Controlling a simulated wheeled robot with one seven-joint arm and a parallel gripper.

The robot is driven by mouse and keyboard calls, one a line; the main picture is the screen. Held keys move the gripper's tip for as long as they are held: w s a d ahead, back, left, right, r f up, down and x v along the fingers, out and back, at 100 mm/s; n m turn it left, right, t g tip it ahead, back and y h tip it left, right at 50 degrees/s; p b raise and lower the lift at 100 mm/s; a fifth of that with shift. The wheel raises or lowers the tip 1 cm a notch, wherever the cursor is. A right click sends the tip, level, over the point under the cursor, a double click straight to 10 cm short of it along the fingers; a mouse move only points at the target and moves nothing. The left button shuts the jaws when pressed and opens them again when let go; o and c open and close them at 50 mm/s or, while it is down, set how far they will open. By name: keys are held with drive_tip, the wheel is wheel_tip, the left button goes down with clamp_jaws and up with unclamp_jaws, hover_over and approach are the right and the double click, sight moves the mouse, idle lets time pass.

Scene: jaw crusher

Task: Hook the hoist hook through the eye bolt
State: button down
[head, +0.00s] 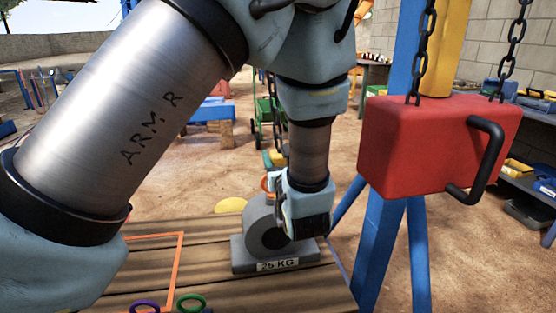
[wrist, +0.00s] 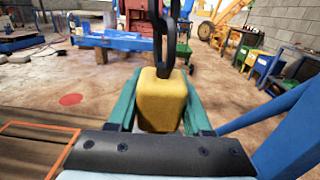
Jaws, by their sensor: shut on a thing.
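My gripper (head: 303,222) points down beside the grey ring-shaped eye (head: 262,222) on a base marked 25 KG, which stands upright on the wooden table. In the head view the gripper overlaps the ring's right side, and I cannot tell whether they touch. In the wrist view my gripper (wrist: 160,98) is shut on a yellow block (wrist: 161,104), between its teal fingers. A black chain link (wrist: 167,35) rises from the block. The hook itself is hidden. A little orange (head: 267,184) shows left of the gripper in the head view.
A red block (head: 420,148) with a black handle hangs on chains at the right, close to a blue post (head: 384,240). The wooden table (head: 215,260) carries an orange outline (head: 180,262), a purple ring (head: 145,307) and a green ring (head: 191,302).

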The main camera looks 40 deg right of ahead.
drive_tip(key=shift+w+d+f, duration=0.2)
drive_tip(key=shift+w+f, duration=0.15)
drive_tip(key=shift+w, duration=0.1)
drive_tip(key=shift+w+d+f, duration=0.2)
drive_tip(key=shift+w+f, duration=0.1)
drive_tip(key=shift+w, duration=0.15)
drive_tip(key=shift+r+b+x, duration=0.15)
drive_tip(key=shift+b+x, duration=0.05)
drive_tip(key=shift+x, duration=0.7)
drive_tip(key=shift+r+b+x, duration=0.1)
drive_tip(key=shift+b+x, duration=0.05)
drive_tip(key=shift+x, duration=0.7)
drive_tip(key=shift+w+d+r, duration=0.1)
drive_tip(key=shift+r, duration=0.15)
drive_tip(key=shift+r, duration=0.25)
drive_tip(key=shift+w+r, duration=0.15)
